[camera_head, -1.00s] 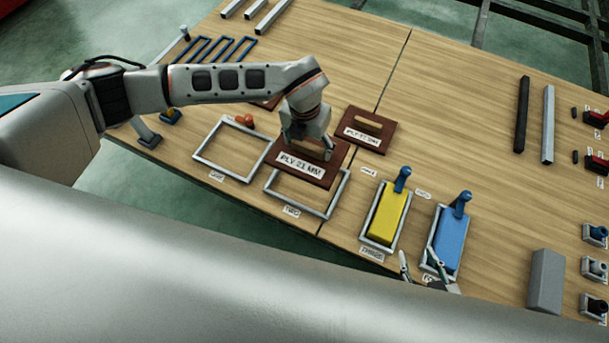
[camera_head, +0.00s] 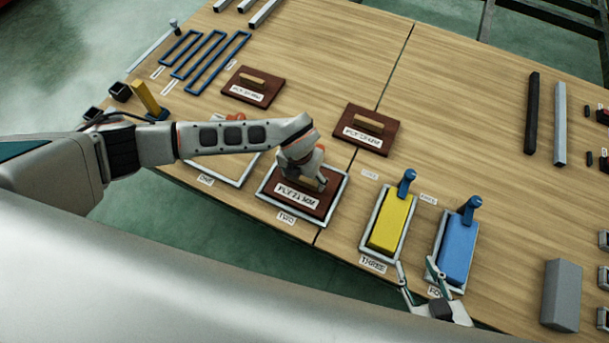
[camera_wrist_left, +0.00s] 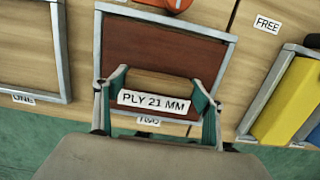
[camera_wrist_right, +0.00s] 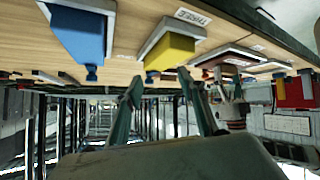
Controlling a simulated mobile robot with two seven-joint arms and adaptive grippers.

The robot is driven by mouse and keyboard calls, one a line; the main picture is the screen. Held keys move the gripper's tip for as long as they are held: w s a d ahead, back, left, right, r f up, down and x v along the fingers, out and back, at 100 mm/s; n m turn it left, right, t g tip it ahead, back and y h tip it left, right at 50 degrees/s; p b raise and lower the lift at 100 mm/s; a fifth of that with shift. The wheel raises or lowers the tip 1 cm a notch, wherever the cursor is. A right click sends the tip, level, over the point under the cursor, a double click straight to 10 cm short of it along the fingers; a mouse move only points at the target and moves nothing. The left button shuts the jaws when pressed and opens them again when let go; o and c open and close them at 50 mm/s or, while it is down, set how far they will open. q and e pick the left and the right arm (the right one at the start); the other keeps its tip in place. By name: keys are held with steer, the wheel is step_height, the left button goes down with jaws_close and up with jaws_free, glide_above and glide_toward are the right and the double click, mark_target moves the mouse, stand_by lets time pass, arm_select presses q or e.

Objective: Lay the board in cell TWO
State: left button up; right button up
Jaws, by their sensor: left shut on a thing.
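The brown board labelled PLY 21 MM (camera_head: 312,200) lies within the grey frame of cell TWO (camera_head: 266,192), seen in the head view. In the left wrist view the board (camera_wrist_left: 160,45) sits inside the frame's bars, and the TWO label shows just below. My left gripper (camera_head: 308,180) is shut on the board's wooden handle (camera_wrist_left: 165,84), one finger on each side. Whether the board rests fully flat on the table is hard to tell. My right gripper (camera_head: 425,272) is open and empty near the table's front edge, by the frames holding the yellow and blue blocks.
Two other boards with handles lie behind, one at back left (camera_head: 253,88) and one to the right (camera_head: 367,132). Cell ONE (camera_head: 222,176) is left, partly under my arm. The yellow block (camera_head: 391,222) and blue block (camera_head: 459,250) stand to the right. A grey block (camera_head: 561,295) is farther right.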

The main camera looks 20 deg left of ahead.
arm_select(q)
steer(key=shift+f, duration=0.5)
steer(key=shift+w+r, duration=0.1)
steer(key=shift+r, duration=0.1)
steer(key=shift+c, duration=0.7)
arm_select(e)
steer(key=shift+w+a+r, duration=0.1)
steer(key=shift+w+r, duration=0.4)
steer(key=shift+r, duration=0.2)
arm_select(q)
steer(key=shift+f, duration=0.1)
arm_select(e)
steer(key=shift+s, duration=0.1)
arm_select(q)
steer(key=o, duration=1.5)
steer(key=shift+o, duration=0.3)
arm_select(e)
steer(key=shift+s+f, duration=0.25)
steer(key=shift+f, duration=0.2)
